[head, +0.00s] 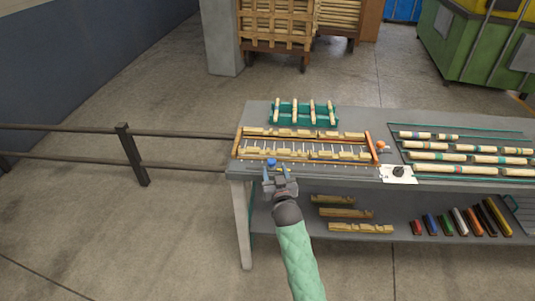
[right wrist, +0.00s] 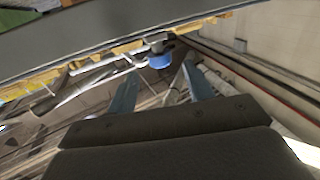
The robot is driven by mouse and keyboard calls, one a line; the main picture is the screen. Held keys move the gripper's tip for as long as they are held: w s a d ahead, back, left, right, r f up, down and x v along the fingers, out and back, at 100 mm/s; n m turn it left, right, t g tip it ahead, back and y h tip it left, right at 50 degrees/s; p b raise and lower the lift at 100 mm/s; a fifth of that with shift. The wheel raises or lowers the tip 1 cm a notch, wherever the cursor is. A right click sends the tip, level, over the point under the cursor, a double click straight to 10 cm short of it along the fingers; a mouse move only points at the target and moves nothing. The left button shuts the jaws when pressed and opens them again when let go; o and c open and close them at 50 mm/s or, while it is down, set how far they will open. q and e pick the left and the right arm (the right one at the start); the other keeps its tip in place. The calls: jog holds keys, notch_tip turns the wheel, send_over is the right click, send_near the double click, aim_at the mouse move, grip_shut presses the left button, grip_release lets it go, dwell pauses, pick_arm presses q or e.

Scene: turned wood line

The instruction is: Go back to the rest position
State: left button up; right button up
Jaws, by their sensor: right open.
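My right gripper (head: 279,174) is at the front edge of the grey workbench (head: 262,114), before the left part of a wooden-framed rack (head: 376,152). Its arm, in a green sleeve, comes up from the bottom of the head view. In the right wrist view the two fingers of the right gripper (right wrist: 158,80) stand apart with nothing held between them. A small blue round part (head: 271,162) is close beyond the gripper; it also shows beyond the fingertips in the right wrist view (right wrist: 161,61). I cannot tell whether they touch. My left gripper is not in view.
A teal tray (head: 285,107) with pale turned pieces stands behind the rack. Rows of banded rods (head: 465,158) lie to the right, near a white plate with a black knob (head: 398,172). A lower shelf (head: 385,221) holds coloured blocks. A rail (head: 125,150) runs left; the floor is open.

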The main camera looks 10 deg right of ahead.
jog(key=s+f+g, duration=0.3)
jog(key=s+f, duration=0.3)
jog(key=f, duration=0.4)
jog(key=s+f+n+g+y, duration=0.1)
jog(key=s+f+g, duration=0.2)
jog(key=s+f, duration=0.45)
jog(key=s+f+g, duration=0.2)
jog(key=s+f, duration=0.3)
jog(key=f, duration=0.7)
jog(key=s+f+g, duration=0.3)
jog(key=s+f, duration=0.2)
jog(key=s, duration=0.4)
jog(key=s+f+g, duration=0.3)
jog(key=s+f, duration=0.3)
jog(key=s, duration=0.4)
jog(key=s+f+n+g, duration=0.1)
jog(key=s+f+g, duration=0.1)
jog(key=s+f, duration=0.4)
jog(key=s+d, duration=0.1)
jog(key=s, duration=0.2)
jog(key=shift+s+f+g, duration=0.15)
jog(key=shift+s+g, duration=0.2)
jog(key=shift+g, duration=0.05)
